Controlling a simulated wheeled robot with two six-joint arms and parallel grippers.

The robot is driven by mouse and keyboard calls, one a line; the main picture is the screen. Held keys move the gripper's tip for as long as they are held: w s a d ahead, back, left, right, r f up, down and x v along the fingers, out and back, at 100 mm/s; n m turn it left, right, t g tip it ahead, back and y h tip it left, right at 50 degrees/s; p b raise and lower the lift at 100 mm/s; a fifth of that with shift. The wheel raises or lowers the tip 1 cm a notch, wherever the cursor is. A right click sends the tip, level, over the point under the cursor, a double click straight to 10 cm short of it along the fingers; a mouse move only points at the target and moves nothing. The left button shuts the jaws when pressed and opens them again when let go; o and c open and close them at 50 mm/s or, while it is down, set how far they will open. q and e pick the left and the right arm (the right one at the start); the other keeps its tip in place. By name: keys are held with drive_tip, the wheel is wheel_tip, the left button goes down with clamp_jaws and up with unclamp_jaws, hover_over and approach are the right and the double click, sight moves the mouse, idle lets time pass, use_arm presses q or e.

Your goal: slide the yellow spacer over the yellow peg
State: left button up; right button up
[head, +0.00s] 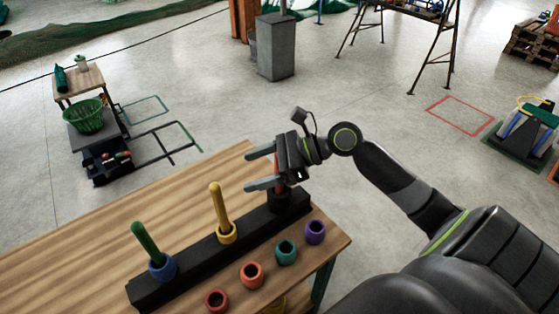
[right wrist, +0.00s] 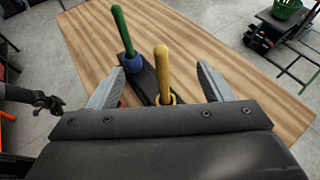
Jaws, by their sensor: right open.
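The yellow peg (head: 218,203) stands in the middle of a black base (head: 195,253). A yellow spacer (head: 227,237) sits around its foot. My right gripper (head: 253,171) is open and empty, above the table by the red peg (head: 277,163), apart from the yellow peg. In the right wrist view the yellow peg (right wrist: 162,70) shows between the fingertips (right wrist: 160,88), with the yellow spacer (right wrist: 172,99) low on it, partly hidden by the gripper body. My left gripper (right wrist: 48,102) shows small at the left there; its jaws are unclear.
A green peg (head: 144,240) with a blue spacer (head: 162,268) stands on the base's left end. Red (head: 216,304), orange (head: 251,278), teal (head: 286,255) and purple (head: 315,235) spacers line the table's near side. The table (head: 110,245) is clear behind the base.

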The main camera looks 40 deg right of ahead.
drive_tip(key=shift+v, duration=2.6)
